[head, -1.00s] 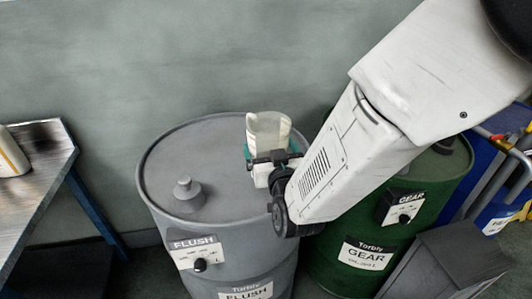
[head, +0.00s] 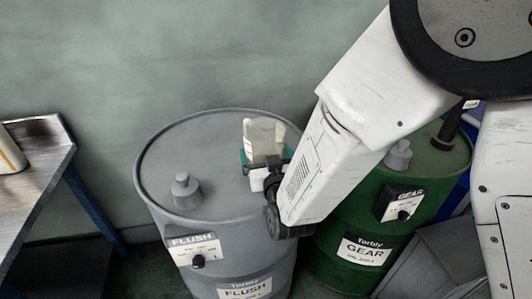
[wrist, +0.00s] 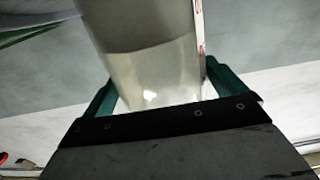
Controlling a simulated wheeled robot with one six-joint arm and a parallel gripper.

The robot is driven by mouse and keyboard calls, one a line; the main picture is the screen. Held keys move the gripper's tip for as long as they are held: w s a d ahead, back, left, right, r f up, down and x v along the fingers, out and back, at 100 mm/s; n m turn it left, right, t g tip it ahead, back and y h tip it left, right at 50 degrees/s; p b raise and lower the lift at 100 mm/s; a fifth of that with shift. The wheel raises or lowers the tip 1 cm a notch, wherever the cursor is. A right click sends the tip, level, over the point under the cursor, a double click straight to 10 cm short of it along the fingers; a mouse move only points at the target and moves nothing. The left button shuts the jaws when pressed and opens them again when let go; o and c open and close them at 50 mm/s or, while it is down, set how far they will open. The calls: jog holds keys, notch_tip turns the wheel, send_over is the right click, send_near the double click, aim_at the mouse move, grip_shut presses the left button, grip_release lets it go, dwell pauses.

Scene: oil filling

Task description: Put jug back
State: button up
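The jug (head: 264,137) is pale and translucent, and looks upright in the head view. My gripper (head: 260,165) is shut on its lower part, with teal fingers on either side. The wrist view shows the jug (wrist: 150,60) close up between the fingers of my gripper (wrist: 163,95), with a red-marked scale along its right edge. In the head view the jug appears over the right part of the grey FLUSH drum's top (head: 219,200). I cannot tell how high above the lid it is. The jug's base is hidden by the gripper.
A green GEAR drum (head: 335,240) stands to the right, partly behind my arm. The FLUSH drum has a grey capped fitting (head: 186,191) on its lid. A metal-topped bench (head: 40,170) stands at the left, with a pale container (head: 10,155) at the picture's edge.

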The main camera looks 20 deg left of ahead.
jog(key=shift+r, duration=0.1)
jog(key=shift+s+r, duration=0.1)
jog(key=shift+s, duration=0.05)
jog(key=v, duration=1.1)
jog(key=shift+s+d, duration=0.15)
jog(key=shift+s, duration=0.15)
jog(key=w+d+r+m+g+h, duration=0.2)
jog(key=w+d+r+g+h, duration=0.1)
jog(key=d, duration=0.5)
jog(key=w+d+r+m+g+h, duration=0.1)
jog(key=w+d+r+g+h, duration=0.15)
jog(key=d, duration=0.65)
jog(key=s+d+r+m+g+h, duration=0.1)
jog(key=s+d+r+g+h, duration=0.1)
jog(key=s+d, duration=0.8)
jog(key=s+d+r+m+g+h, duration=0.2)
jog(key=s+d+r+g, duration=0.3)
jog(key=s+d, duration=0.6)
jog(key=shift+d+g, duration=0.3)
jog(key=shift+g, duration=0.45)
